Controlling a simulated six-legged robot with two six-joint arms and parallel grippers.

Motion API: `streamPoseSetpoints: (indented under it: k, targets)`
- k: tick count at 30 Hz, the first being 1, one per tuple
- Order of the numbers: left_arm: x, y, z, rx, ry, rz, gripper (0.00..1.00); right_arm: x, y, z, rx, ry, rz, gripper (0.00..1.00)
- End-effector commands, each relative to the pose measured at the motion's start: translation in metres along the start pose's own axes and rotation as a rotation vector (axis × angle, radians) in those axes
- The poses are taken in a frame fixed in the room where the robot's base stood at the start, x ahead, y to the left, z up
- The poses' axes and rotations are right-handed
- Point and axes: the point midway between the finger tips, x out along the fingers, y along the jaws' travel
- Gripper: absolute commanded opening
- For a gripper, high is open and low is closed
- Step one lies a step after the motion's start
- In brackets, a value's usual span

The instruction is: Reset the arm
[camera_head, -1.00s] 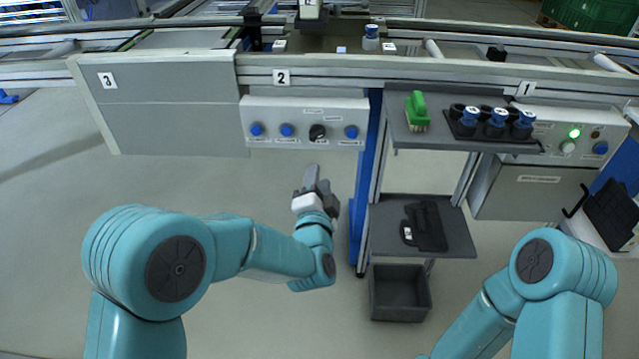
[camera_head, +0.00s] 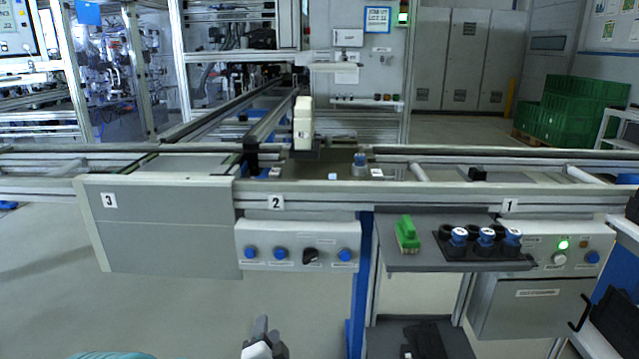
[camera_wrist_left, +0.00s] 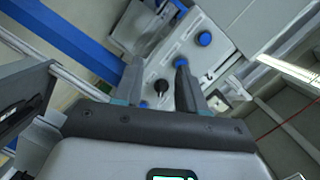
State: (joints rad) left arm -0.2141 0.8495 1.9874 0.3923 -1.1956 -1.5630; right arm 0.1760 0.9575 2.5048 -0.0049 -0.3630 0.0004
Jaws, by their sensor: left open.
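My left gripper (camera_head: 266,334) shows at the bottom of the head view, below the control panel with blue knobs. It is open and empty. In the left wrist view its two fingers (camera_wrist_left: 158,85) stand apart, with the panel (camera_wrist_left: 195,50), its blue knobs and a black knob beyond them. The fingers look clear of the panel. Most of my left arm is below the head view; only a teal strip shows at the bottom edge. My right arm and gripper are not in view.
The control panel (camera_head: 297,243) hangs under the conveyor rail (camera_head: 400,190). To its right a grey shelf (camera_head: 400,262) holds a green brush (camera_head: 406,233) and several blue-topped items in a black holder. A blue post (camera_head: 361,285) stands beside the panel. Open floor lies left.

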Motion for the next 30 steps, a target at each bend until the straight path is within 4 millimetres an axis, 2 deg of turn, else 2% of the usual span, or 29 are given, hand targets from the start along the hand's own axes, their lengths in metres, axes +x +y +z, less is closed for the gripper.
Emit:
streamPoseSetpoints:
  k: [1,4,6,8,10,12,15,19,23,24,25,30]
  targets:
    - [-0.004,0.025,0.043,0.009,-0.059,0.08,0.4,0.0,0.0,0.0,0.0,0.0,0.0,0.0]
    - [-0.029,0.078,0.105,-0.079,-0.149,0.273,0.4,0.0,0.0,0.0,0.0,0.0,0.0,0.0]
    - [-0.059,0.116,0.139,-0.199,-0.225,0.422,0.4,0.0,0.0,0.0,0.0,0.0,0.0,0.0]
    - [-0.092,0.149,0.161,-0.326,-0.304,0.554,0.4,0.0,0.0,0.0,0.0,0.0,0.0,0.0]
    - [-0.134,0.181,0.177,-0.485,-0.414,0.698,0.4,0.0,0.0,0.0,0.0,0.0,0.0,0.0]
    - [-0.177,0.206,0.184,-0.635,-0.535,0.822,0.4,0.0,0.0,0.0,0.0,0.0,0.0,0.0]
    - [-0.232,0.229,0.182,-0.818,-0.712,0.96,0.4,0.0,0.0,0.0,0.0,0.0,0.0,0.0]
    - [-0.282,0.241,0.175,-0.992,-0.937,1.056,0.4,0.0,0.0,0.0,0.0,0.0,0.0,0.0]
    - [-0.304,0.245,0.173,-1.151,-1.147,1.044,0.4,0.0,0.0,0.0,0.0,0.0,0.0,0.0]
    - [-0.306,0.24,0.17,-1.199,-1.189,1.015,0.4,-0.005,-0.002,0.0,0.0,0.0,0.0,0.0]
    - [-0.308,0.223,0.162,-1.193,-1.181,1.018,0.4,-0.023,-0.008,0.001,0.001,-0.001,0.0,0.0]
    - [-0.313,0.182,0.14,-1.19,-1.177,1.018,0.4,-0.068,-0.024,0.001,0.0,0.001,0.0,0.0]
